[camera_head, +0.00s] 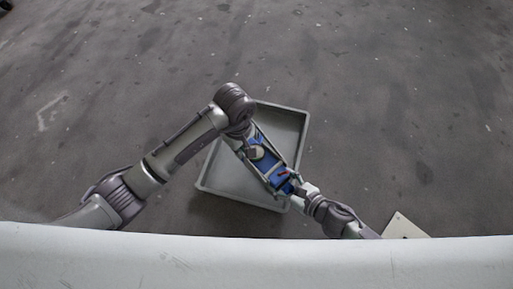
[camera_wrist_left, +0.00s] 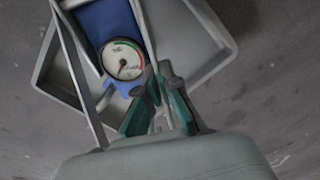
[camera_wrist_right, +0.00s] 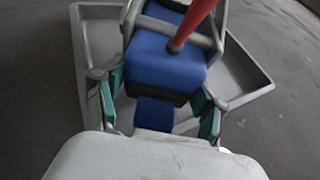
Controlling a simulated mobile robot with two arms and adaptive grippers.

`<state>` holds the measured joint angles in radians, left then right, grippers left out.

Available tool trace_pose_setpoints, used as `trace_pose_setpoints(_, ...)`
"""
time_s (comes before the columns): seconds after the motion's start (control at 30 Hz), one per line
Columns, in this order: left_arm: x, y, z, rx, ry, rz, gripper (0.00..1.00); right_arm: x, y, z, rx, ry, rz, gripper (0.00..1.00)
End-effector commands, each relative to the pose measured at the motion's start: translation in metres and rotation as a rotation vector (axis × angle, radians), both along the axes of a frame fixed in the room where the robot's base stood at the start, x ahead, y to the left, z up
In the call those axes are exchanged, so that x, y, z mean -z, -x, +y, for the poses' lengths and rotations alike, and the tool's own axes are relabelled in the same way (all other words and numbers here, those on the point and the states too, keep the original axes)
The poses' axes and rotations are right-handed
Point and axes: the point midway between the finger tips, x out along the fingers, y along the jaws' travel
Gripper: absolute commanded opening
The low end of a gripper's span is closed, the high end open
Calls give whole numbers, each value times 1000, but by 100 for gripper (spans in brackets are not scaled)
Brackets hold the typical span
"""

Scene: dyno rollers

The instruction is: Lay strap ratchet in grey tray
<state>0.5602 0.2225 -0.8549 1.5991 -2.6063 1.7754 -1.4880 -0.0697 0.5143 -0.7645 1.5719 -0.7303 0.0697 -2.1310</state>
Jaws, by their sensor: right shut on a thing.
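A blue device with a grey metal frame, a round dial and a red rod (camera_head: 262,160) is above the grey tray (camera_head: 298,150); which part is the strap ratchet I cannot tell. The device also shows in the right wrist view (camera_wrist_right: 165,62), and its dial in the left wrist view (camera_wrist_left: 122,60). My right gripper (camera_head: 287,184) has its fingers on both sides of the blue body's near end and is shut on it. The arms hide part of the tray.
The tray lies on the open grey floor, its left part bare. A pale flat plate (camera_head: 402,225) lies to the right. A white surface (camera_head: 250,262) fills the near edge. The floor around is clear.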

Motion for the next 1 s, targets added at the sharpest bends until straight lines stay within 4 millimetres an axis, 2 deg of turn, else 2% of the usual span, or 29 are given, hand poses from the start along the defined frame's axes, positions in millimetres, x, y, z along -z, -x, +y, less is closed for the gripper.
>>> trace_pose_setpoints(0.27,5,1,0,2,1,4,0,4,-3,-2,6,0,-2,1)
trace_pose_setpoints(0.6,26,1,0,2,0,4,0,24,-2,-1,5,-1,-1,1)
trace_pose_setpoints(0.63,26,2,0,1,-1,5,4,25,-2,-1,6,-1,1,72)
trace_pose_setpoints(0.77,23,2,0,1,-1,5,26,22,-1,-1,4,-1,1,94)
trace_pose_setpoints(0.8,23,1,0,1,-1,4,31,22,-1,-1,4,0,0,96)
trace_pose_setpoints(1.0,22,1,0,0,-1,2,31,22,0,0,1,-1,0,96)
